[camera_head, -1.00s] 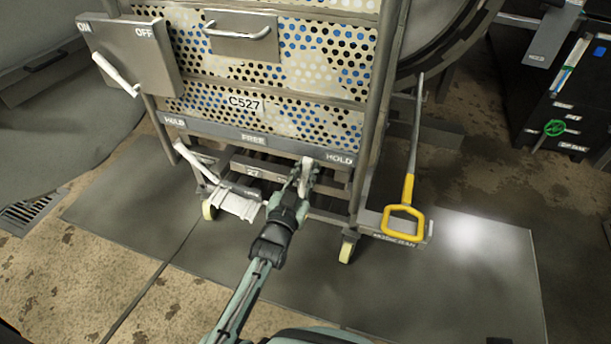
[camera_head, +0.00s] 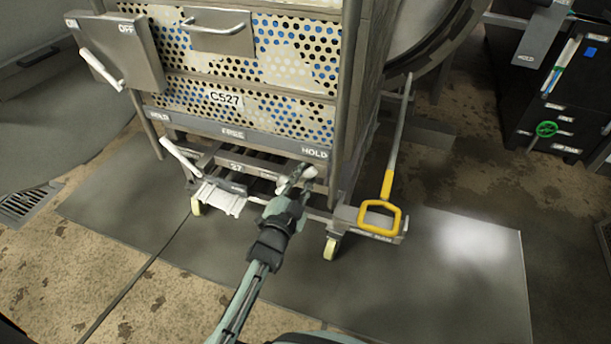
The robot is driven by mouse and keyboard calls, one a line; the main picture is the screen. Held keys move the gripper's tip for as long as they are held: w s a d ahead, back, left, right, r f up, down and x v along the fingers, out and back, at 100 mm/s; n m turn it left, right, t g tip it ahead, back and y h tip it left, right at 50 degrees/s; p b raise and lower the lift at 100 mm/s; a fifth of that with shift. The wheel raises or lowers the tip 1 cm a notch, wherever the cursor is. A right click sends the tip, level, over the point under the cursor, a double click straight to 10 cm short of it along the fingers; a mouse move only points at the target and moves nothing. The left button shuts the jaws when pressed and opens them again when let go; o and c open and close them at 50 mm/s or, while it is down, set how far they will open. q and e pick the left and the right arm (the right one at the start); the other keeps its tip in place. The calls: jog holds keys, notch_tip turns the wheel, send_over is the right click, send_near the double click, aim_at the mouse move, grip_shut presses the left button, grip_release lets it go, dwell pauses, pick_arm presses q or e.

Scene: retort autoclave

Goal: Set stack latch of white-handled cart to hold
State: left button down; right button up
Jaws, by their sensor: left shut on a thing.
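The cart (camera_head: 238,168) has a low metal frame with a white handle (camera_head: 181,160) at its left end and stands under a stack of perforated trays. A strip (camera_head: 270,144) above it reads HOLD, FREE and HOLD from left to right. My left gripper (camera_head: 297,181) is shut on a white latch grip (camera_head: 307,174), just below the right HOLD label. The fingers cover part of the grip, so its exact tilt is hard to tell. My right gripper is out of view.
A yellow-handled hook (camera_head: 380,217) stands right of the cart. An ON/OFF box (camera_head: 116,52) with a white lever is at upper left. A black cabinet (camera_head: 545,100) is at upper right. The floor in front is clear, with a drain grate (camera_head: 27,205) at left.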

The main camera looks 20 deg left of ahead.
pick_arm(q)
jog(key=shift+d, duration=0.1)
jog(key=c, duration=1.6)
grip_release()
jog(key=shift+o, duration=1.2)
notch_tip(320, 180, up, 10)
jog(key=shift+f, duration=0.1)
